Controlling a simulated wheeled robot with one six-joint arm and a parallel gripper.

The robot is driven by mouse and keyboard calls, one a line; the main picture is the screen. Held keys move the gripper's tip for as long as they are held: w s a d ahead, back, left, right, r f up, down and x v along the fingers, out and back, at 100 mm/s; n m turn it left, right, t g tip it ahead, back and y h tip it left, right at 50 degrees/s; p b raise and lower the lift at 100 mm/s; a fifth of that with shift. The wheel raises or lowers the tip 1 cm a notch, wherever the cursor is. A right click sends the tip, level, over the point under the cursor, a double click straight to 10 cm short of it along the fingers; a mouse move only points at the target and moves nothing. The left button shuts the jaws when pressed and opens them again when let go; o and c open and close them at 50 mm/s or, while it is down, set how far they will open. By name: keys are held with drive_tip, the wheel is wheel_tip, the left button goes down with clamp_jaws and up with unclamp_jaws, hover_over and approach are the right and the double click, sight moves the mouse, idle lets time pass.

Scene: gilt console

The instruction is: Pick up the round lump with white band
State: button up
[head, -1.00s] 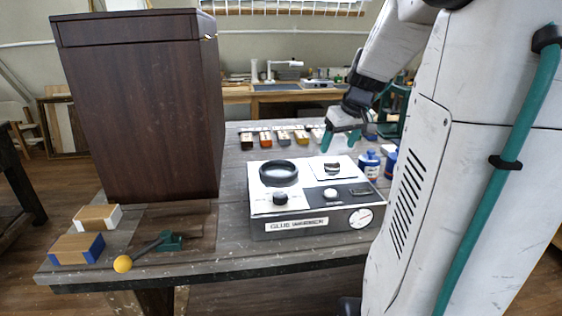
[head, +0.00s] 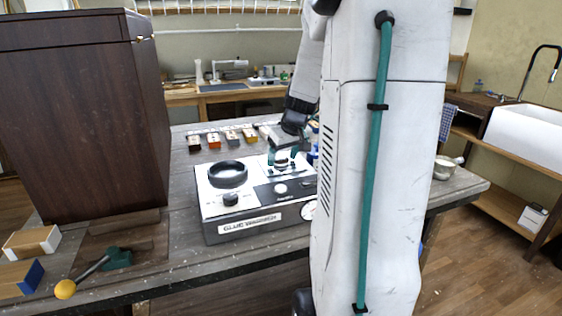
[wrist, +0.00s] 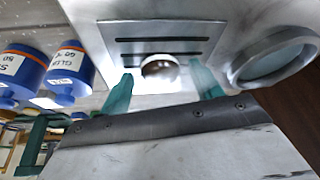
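The round lump with white band (wrist: 160,68) sits on a slotted metal plate (wrist: 190,35) on top of the glue warmer box (head: 262,222). In the wrist view it looks dark with a pale band and a shine. My gripper (wrist: 160,78) is open, its two teal fingers on either side of the lump with gaps showing. In the head view the teal fingers (head: 283,160) are low over the plate and partly hide the lump. I cannot tell how far the fingertips are above the plate.
A black ring (head: 228,174) and dark knob (head: 231,200) are on the box's left part. Blue bottles (wrist: 68,75) stand beside the box. A tall dark cabinet (head: 85,120) and yellow-ended lever (head: 65,289) are left. Several small blocks (head: 214,141) line the back.

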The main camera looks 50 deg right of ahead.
drive_tip(key=c, duration=0.9)
drive_tip(key=shift+r, duration=0.1)
